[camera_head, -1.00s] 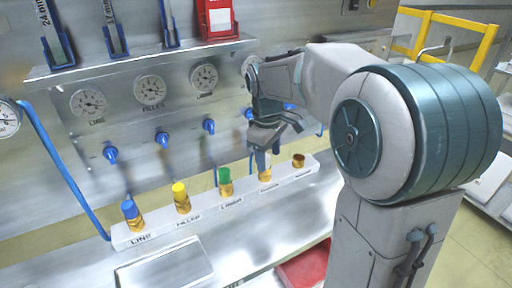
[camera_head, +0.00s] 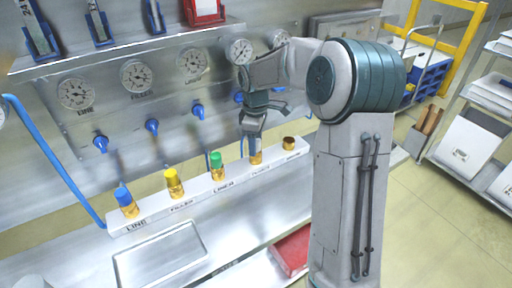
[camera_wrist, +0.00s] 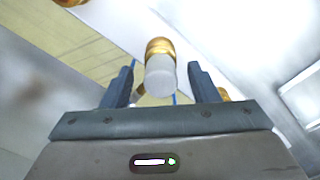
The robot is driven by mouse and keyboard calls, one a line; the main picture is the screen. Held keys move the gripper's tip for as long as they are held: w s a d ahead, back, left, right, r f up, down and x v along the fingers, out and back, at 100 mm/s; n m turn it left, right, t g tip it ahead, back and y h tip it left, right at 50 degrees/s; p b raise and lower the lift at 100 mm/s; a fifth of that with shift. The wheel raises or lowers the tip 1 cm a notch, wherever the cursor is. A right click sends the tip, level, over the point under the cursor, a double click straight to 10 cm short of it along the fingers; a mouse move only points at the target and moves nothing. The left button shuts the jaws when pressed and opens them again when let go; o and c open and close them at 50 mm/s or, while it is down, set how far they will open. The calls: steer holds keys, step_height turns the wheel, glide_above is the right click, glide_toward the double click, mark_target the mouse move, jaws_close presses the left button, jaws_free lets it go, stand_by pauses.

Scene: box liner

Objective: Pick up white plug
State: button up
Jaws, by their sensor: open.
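The white plug has a white cap and a brass body. In the head view the white plug (camera_head: 255,156) stands in the white labelled strip (camera_head: 196,197), between the green plug and a bare brass one. My gripper (camera_head: 253,130) is just above it, pointing down. In the wrist view the white cap (camera_wrist: 160,78) lies between the two fingers of my gripper (camera_wrist: 160,68), with a gap on each side. The jaws are open and hold nothing. In the head view the fingers partly hide the cap.
A green plug (camera_head: 216,166), a yellow plug (camera_head: 174,184) and a blue plug (camera_head: 125,202) stand to the left. A brass fitting (camera_head: 289,143) is to the right. Blue valves and gauges line the panel behind. A red tray (camera_head: 291,250) lies below.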

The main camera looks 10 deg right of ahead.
steer(key=shift+f, duration=0.35)
steer(key=c, duration=1.1)
steer(key=shift+r, duration=0.1)
